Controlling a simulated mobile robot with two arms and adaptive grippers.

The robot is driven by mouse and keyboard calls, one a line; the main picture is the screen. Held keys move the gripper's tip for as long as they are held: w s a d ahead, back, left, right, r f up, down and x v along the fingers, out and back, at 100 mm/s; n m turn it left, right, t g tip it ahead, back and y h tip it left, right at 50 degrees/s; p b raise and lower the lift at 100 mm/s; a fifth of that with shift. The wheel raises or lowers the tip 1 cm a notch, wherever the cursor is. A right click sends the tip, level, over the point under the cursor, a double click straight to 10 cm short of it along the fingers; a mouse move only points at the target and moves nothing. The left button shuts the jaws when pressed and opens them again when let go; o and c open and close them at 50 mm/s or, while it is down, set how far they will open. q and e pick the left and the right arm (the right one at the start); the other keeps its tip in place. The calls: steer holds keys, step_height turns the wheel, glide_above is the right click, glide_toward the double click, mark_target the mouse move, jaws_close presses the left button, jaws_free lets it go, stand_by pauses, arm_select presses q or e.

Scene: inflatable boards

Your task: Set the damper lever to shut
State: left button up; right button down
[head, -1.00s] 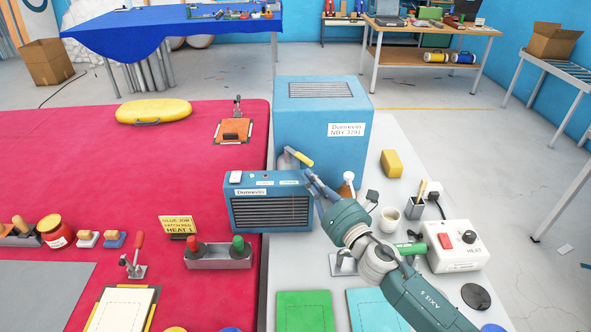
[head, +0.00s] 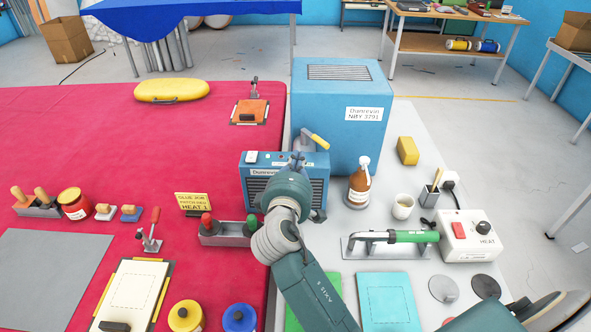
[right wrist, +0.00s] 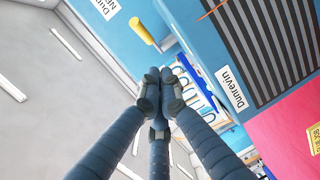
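The damper lever has a yellow handle (head: 320,142) on a grey duct piece (head: 303,141) between the large blue cabinet (head: 340,125) and the smaller blue Dunrevin unit (head: 318,190). The handle slants down to the right. In the right wrist view the yellow handle (right wrist: 141,31) shows beyond and to the upper left of the fingertips. My right gripper (head: 297,160) is in front of the smaller unit, just below the lever in the picture. Its fingertips (right wrist: 160,84) meet, with nothing visible between them. They look apart from the handle. My left gripper is not in view.
A brown bottle (head: 359,182) stands close right of the small unit. A green-handled tool on a stand (head: 405,237) and a heat control box (head: 468,238) are further right. A two-knob holder (head: 228,235) sits left of my arm.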

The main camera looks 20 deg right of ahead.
mark_target(316, 138)
steer(key=x, duration=0.4)
steer(key=shift+f+b, duration=0.1)
steer(key=shift+b, duration=0.3)
steer(key=shift+w+d+f, duration=0.1)
steer(key=shift+d, duration=0.5)
steer(key=shift+w+d+f, duration=0.1)
steer(key=shift+d+f, duration=0.05)
steer(key=shift+d, duration=0.45)
steer(key=shift+d+f, duration=0.1)
steer(key=shift+d, duration=0.55)
steer(key=shift+w, duration=0.15)
